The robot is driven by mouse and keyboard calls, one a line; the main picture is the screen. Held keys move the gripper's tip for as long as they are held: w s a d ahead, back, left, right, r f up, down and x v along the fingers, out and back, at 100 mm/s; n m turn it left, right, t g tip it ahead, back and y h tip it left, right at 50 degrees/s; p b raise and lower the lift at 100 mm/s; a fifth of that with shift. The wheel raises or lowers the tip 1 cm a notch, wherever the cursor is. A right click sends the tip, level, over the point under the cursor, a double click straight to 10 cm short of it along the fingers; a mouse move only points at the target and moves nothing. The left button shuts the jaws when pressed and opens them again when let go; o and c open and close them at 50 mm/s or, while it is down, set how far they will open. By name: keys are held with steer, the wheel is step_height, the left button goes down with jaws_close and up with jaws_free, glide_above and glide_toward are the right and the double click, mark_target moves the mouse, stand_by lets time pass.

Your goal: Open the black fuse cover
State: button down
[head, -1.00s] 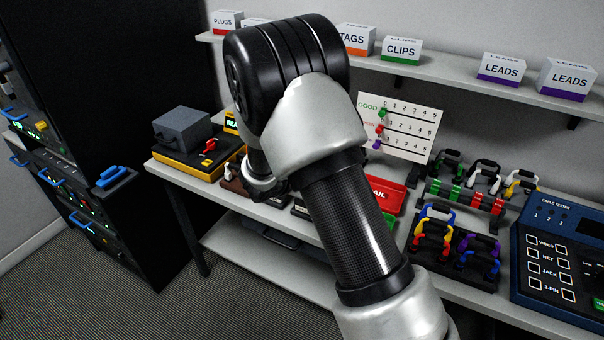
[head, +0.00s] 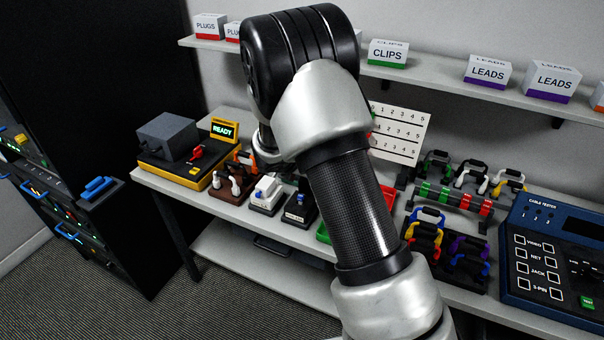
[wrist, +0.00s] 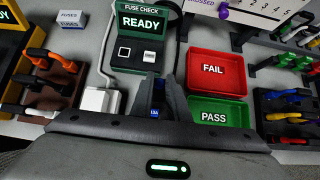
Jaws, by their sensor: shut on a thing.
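The black fuse unit (head: 299,207) stands on the bench just right of a white unit (head: 266,194) in the head view. My gripper (wrist: 158,82) points down at it in the wrist view, with its dark fingers close together. A small dark part with a blue 13A mark (wrist: 155,112) shows between the fingers and appears to be the black fuse cover. My gripper is shut on it. The cover's hinge and most of the unit are hidden behind the fingers and palm. I cannot tell how far the cover is lifted.
A fuse check box (wrist: 140,32) reading READY is beyond the fingers. The white unit (wrist: 101,99) is close on the left. Red FAIL (wrist: 214,88) and green PASS (wrist: 228,112) trays are on the right. Shelf boxes (head: 388,53) are above the bench.

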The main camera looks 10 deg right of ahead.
steer(key=shift+w+d+r, duration=0.45)
steer(key=shift+w+r, duration=0.05)
steer(key=c, duration=1.7)
jaws_free()
steer(key=shift+s+f, duration=0.1)
steer(key=shift+a+f, duration=0.1)
steer(key=shift+s, duration=0.1)
steer(key=shift+s+a, duration=0.1)
steer(key=shift+a, duration=0.05)
steer(key=v, duration=1.7)
steer(key=shift+p, duration=0.4)
steer(key=shift+c, duration=0.6)
